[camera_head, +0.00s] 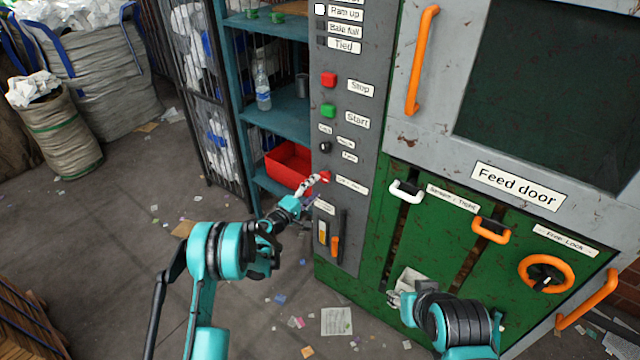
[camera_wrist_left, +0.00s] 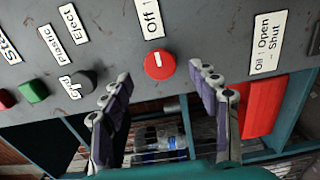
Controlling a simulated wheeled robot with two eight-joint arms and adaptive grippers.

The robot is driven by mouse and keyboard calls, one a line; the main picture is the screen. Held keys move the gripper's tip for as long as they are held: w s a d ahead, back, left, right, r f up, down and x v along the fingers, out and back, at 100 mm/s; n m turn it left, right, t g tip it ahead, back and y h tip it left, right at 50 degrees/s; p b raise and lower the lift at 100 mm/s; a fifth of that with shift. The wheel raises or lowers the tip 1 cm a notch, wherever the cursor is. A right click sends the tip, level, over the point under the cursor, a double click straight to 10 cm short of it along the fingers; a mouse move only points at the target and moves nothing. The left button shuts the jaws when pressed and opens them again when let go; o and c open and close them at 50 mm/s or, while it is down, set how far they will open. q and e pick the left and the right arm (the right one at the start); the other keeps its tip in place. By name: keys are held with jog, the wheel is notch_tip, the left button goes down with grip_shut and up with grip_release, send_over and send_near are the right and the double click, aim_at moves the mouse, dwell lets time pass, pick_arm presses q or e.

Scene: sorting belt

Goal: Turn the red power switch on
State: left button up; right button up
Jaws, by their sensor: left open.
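The red power switch (camera_head: 326,177) is a small round knob on the grey control panel, partly hidden by my left gripper in the head view. In the left wrist view the red switch (camera_wrist_left: 159,66) shows whole, with a short white mark in line with a label reading "Off" (camera_wrist_left: 150,18). My left gripper (camera_head: 314,184) is open in front of the panel. In the wrist view its two fingers (camera_wrist_left: 160,78) stand on either side of the knob, with visible gaps. My right gripper (camera_head: 398,299) is low by the green doors; its jaws are too small to judge.
Red Stop (camera_head: 329,79) and green Start (camera_head: 328,110) buttons and a small black selector (camera_head: 325,146) sit above the switch. An orange lever (camera_head: 335,245) is below. A shelf with a red bin (camera_head: 290,163) and a bottle (camera_head: 263,88) stands left of the panel.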

pick_arm(q)
jog(key=v, duration=0.7)
jog(key=shift+s, duration=0.3)
jog(key=shift+a, duration=0.2)
jog(key=shift+r, duration=0.1)
jog(key=s+r+m+g+y, duration=0.45)
jog(key=s+r+m, duration=0.25)
jog(key=s+r, duration=0.8)
jog(key=s+a+f+m+g+y, duration=0.1)
jog(key=s+a+y, duration=0.2)
jog(key=s, duration=0.9)
jog(key=s+a+f+m+g+y, duration=0.1)
jog(key=s+a+m+g+y, duration=0.1)
jog(key=s+a, duration=0.5)
jog(key=s+y, duration=0.1)
jog(key=s, duration=0.5)
jog(key=shift+s+m, duration=0.15)
jog(key=shift+m, duration=0.15)
